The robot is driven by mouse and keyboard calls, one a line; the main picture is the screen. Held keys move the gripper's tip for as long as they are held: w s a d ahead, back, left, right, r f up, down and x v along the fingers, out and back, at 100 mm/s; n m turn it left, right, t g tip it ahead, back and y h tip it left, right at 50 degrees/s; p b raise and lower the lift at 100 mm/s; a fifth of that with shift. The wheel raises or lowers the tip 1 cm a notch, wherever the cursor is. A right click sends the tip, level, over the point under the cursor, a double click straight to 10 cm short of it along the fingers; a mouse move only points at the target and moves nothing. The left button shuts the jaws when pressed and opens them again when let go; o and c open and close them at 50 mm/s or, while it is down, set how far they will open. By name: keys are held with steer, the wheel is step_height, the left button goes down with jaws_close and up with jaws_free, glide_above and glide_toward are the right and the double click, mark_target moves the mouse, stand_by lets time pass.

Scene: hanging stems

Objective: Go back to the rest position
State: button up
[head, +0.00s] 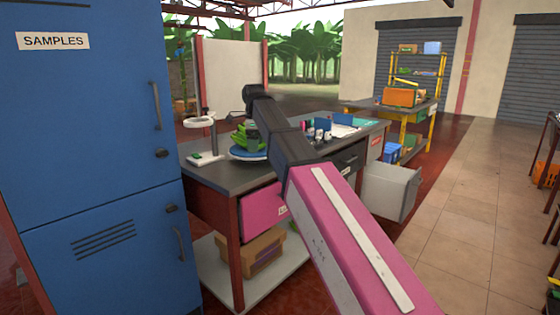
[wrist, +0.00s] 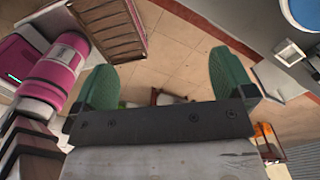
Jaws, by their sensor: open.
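My arm reaches out over the grey workbench (head: 225,181) in the head view, its dark end above the green fruit. The fingers cannot be made out there. In the wrist view my gripper (wrist: 162,76) shows two green fingers spread wide apart, with nothing between them but the tiled floor beyond. The green fruit (head: 247,137) sits on a round blue-and-white plate (head: 236,153) on the bench.
A blue cabinet (head: 90,190) marked SAMPLES stands close on the left. A grey drawer (head: 388,190) sticks out of the bench. A white stand (head: 203,122) is on the bench's left end. A yellow-legged table (head: 398,105) is farther back. Tiled floor (head: 455,220) is open on the right.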

steer(key=s+d+f+n, duration=0.2)
steer(key=d+f+n, duration=0.35)
steer(key=f, duration=0.75)
steer(key=s+d+f+n, duration=0.2)
steer(key=d+f+n, duration=0.1)
steer(key=d+f, duration=0.75)
steer(key=s+d+f+n, duration=0.5)
steer(key=s+d+f, duration=0.1)
steer(key=f, duration=0.4)
steer(key=s+d+f+n, duration=0.5)
steer(key=s+f, duration=0.4)
steer(key=f, duration=0.2)
steer(key=shift+d+f, duration=0.2)
steer(key=shift+d, duration=0.3)
